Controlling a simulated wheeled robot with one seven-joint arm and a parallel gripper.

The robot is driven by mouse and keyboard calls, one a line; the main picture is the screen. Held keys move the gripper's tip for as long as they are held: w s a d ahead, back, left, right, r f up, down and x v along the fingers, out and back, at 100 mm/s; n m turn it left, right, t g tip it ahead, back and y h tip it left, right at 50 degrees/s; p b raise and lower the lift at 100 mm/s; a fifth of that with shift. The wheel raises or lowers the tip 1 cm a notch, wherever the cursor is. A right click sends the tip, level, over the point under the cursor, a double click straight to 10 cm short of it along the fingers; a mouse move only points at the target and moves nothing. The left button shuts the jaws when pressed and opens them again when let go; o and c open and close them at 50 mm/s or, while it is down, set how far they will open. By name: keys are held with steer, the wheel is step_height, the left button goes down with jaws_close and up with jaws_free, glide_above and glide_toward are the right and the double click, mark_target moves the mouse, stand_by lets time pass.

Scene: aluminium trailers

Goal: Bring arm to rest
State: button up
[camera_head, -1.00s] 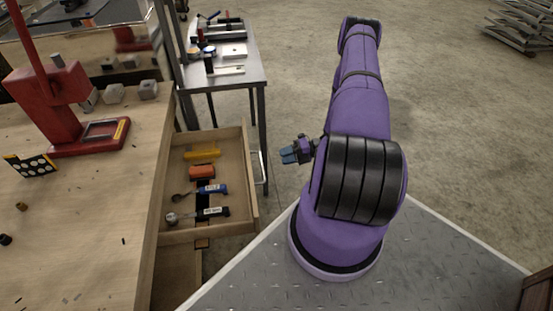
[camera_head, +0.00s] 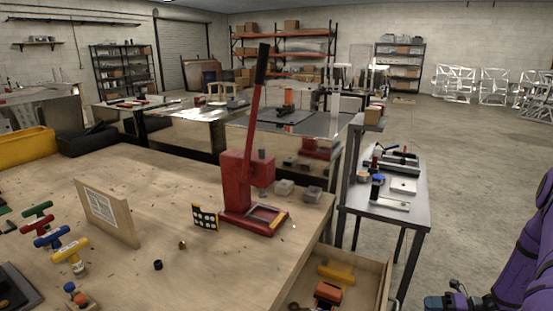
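My purple arm (camera_head: 523,255) shows only in part at the right edge, cut off by the frame. My gripper (camera_head: 442,301) is at the bottom right, with blue fingertips pointing left. It is partly cut off by the bottom edge, and I cannot tell whether its fingers are open or shut. It appears to the right of the open drawer (camera_head: 377,290), apart from it, with nothing visibly held.
A wooden workbench (camera_head: 215,275) bears a red lever press (camera_head: 245,190) and several T-handle tools (camera_head: 68,255). The drawer holds a yellow item (camera_head: 337,271) and an orange item (camera_head: 328,292). A metal side table (camera_head: 412,212) carries tools. Concrete floor (camera_head: 470,150) is clear at right.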

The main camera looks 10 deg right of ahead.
steer(key=w+a+r+n+g+h, duration=0.1)
steer(key=w+a+r+n+g, duration=0.15)
steer(key=r+n, duration=0.45)
steer(key=w+a+r+n+g+h, duration=0.1)
steer(key=a+r+n+g, duration=0.15)
steer(key=r, duration=0.85)
steer(key=w+a+r+n+g+h, duration=0.1)
steer(key=a+r+n+g, duration=0.1)
steer(key=a+r+n, duration=0.35)
steer(key=s+a+r+n+h, duration=0.2)
steer(key=a+r+n, duration=0.25)
steer(key=r, duration=0.45)
steer(key=s+a+r+n+h, duration=0.3)
steer(key=r+n, duration=0.3)
steer(key=r, duration=0.3)
steer(key=s+a+r+n+t+h, duration=0.2)
steer(key=s+a+r+n, duration=0.2)
steer(key=s+r+n, duration=0.2)
steer(key=s+a+r+n+t+h, duration=0.3)
steer(key=s+r+n, duration=0.3)
steer(key=s, duration=0.5)
steer(key=shift+s+a+r+n, duration=0.15)
steer(key=shift+a+n, duration=0.45)
steer(key=shift+n, duration=0.55)
